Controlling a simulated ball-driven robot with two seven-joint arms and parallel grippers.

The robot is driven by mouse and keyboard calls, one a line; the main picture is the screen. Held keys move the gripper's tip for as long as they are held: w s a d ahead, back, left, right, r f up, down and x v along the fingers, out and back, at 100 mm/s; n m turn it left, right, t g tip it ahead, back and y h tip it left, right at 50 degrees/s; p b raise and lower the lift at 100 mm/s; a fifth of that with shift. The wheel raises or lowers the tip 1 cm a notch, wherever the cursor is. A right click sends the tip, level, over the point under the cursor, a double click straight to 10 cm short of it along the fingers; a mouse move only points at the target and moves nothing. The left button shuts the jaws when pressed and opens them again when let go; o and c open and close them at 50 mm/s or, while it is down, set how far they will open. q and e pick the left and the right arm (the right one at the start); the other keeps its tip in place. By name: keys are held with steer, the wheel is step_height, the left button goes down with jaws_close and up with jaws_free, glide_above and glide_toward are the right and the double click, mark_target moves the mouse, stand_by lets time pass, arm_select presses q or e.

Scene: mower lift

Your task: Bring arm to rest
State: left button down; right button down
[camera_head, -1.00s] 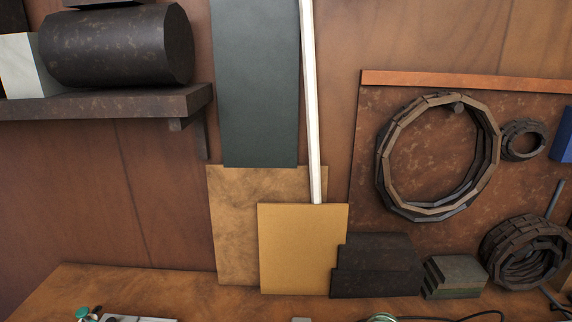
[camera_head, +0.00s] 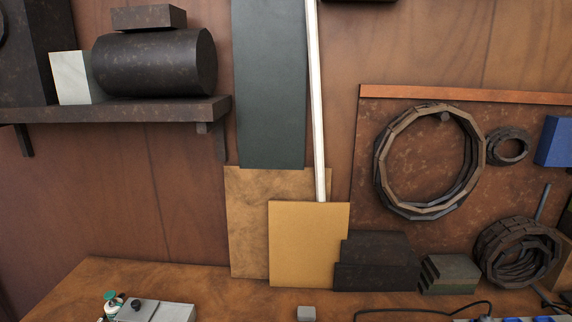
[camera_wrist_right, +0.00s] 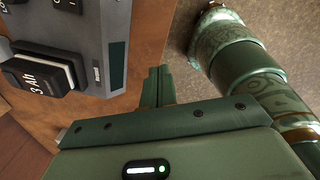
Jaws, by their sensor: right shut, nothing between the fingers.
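My right gripper (camera_wrist_right: 156,88) shows in the right wrist view, with its slim green fingers together and nothing between them. Its wide green body fills the bottom of that view, with a small lit green indicator. The fingertips are in front of a brown surface, beside a grey device (camera_wrist_right: 82,45) at the left. Whether they touch anything is not clear. Neither arm shows in the head view, and my left gripper is not in view.
The grey device carries a black block (camera_wrist_right: 40,72) marked "3 Ah". In the head view a brown bench (camera_head: 230,290) runs along the wall, with a grey case (camera_head: 160,310) at its front left. A shelf (camera_head: 120,111) holds a dark cylinder (camera_head: 155,62). Coils (camera_head: 380,165) hang right.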

steer(key=s+a+r+m+t+y, duration=0.1)
steer(key=s+a+r+m+t, duration=0.25)
steer(key=s+r+m, duration=0.2)
steer(key=s+d+r+m+t+h, duration=0.1)
steer(key=s+d+r+m+h, duration=0.2)
steer(key=s+d+r+m, duration=0.35)
steer(key=s+d+r+m+t+h, duration=0.2)
steer(key=s+d+r+m+h, duration=0.15)
steer(key=d, duration=0.65)
steer(key=s+a+f+g+y+b, duration=0.2)
steer(key=f+b, duration=0.4)
steer(key=f, duration=1.3)
steer(key=s+a+f+g+y+b, duration=0.1)
steer(key=s+a+f+y+b, duration=0.3)
steer(key=f, duration=1.5)
steer(key=s+d+f+m+g+b, duration=0.1)
steer(key=s+f+b, duration=0.3)
steer(key=s+f, duration=0.4)
steer(key=s+f+m+g+h+b, duration=0.1)
steer(key=s+f+m+g+b, duration=0.1)
steer(key=s+f+b, duration=0.3)
steer(key=s+f, duration=0.4)
steer(key=f, duration=0.5)
steer(key=shift+s+d+f+m, duration=0.25)
steer(key=shift+d+m, duration=0.1)
steer(key=shift+d, duration=0.05)
